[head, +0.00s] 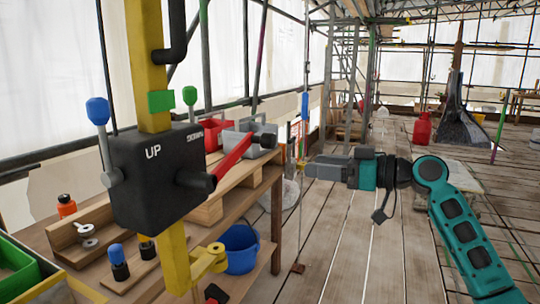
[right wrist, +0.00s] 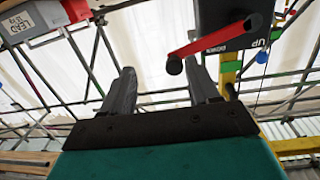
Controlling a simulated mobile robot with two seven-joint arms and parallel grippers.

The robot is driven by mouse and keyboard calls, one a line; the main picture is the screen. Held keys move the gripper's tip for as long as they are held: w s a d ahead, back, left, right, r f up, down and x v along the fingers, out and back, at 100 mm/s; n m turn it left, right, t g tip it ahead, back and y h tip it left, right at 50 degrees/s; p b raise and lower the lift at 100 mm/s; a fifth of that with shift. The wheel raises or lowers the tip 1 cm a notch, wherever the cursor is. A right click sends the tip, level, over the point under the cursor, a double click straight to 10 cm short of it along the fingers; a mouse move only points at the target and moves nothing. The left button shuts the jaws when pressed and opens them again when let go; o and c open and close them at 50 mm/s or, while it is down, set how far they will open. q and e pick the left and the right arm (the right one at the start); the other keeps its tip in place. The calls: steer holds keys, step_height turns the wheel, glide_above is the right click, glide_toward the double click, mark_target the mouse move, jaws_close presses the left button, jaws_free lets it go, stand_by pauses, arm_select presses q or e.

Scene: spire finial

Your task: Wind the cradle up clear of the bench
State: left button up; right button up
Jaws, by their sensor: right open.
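A black winch box (head: 155,175) marked UP sits on a yellow post (head: 148,60). Its red crank arm (head: 232,156) slants up to the right and ends in a black knob (head: 265,141). My right gripper (head: 312,166) is open and empty, right of the knob and slightly lower in the head view, pointing left. In the right wrist view the knob (right wrist: 174,66) shows between the two open fingers (right wrist: 160,85); I see no contact. A blue-topped lever (head: 98,112) and a green-topped lever (head: 190,96) stand at the box. I cannot make out which thing is the cradle. My left gripper is not in view.
A wooden bench (head: 262,190) below the box holds a grey box (head: 240,137), a red container (head: 214,132) and small bottles. A blue bucket (head: 240,248) stands on its lower level. Scaffold poles surround the plank floor (head: 350,260). A red cylinder (head: 422,128) stands farther back.

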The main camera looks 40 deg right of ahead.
mark_target(274, 144)
step_height(274, 144, up, 4)
steer(key=s+n+y, duration=0.1)
steer(key=y, duration=0.1)
steer(key=p+x, duration=0.2)
steer(key=x, duration=0.9)
steer(key=shift+f, duration=0.1)
steer(key=shift+w+a+f+h, duration=0.15)
steer(key=shift+w+a+h, duration=0.25)
steer(key=shift+w, duration=0.25)
jaws_close()
